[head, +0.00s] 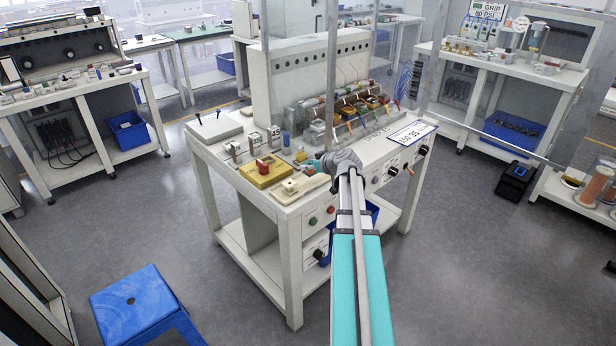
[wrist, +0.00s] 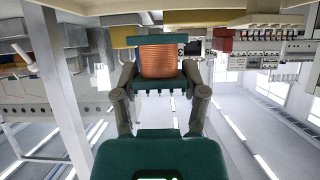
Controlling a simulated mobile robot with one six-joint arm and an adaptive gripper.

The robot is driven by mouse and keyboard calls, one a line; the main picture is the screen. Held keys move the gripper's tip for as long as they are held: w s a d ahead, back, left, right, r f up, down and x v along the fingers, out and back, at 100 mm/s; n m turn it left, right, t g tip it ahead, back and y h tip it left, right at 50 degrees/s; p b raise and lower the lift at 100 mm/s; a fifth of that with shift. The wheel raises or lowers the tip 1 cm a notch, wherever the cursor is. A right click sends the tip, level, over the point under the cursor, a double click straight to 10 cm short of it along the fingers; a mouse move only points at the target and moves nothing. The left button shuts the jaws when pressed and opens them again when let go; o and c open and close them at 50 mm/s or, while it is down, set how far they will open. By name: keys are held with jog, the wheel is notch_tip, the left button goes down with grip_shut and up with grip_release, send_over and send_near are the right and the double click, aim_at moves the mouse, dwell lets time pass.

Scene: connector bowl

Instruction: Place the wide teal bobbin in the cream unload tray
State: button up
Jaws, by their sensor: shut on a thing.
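My gripper (head: 336,161) is above the front edge of the white bench in the head view. In the wrist view my gripper (wrist: 159,72) is shut on the wide teal bobbin (wrist: 158,61), which has teal flanges and a copper winding between them. A small teal part of the bobbin (head: 317,165) shows beside the gripper in the head view. A cream tray-like piece (head: 303,187) lies on the bench's front corner, just left of and below the gripper; I cannot tell for sure that it is the unload tray. The bobbin looks clear of the bench.
The bench (head: 287,206) also carries a yellow block (head: 264,172) with a red part on it, small metal fixtures and a row of coloured connectors (head: 352,104). A sign plate (head: 411,133) lies at the right. A blue stool (head: 138,303) stands on the floor at the front left.

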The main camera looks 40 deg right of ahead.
aim_at(312, 173)
jog(key=shift+w+f+b, duration=0.5)
jog(key=shift+f+b, duration=1.5)
jog(key=shift+f, duration=0.2)
jog(key=o, duration=1.1)
jog(key=shift+r, duration=0.1)
jog(key=shift+r, duration=0.1)
jog(key=shift+s+r, duration=0.2)
jog(key=shift+s, duration=0.05)
jog(key=p+v, duration=0.5)
jog(key=v, duration=0.6)
jog(key=shift+s+p, duration=0.3)
jog(key=shift+p, duration=0.1)
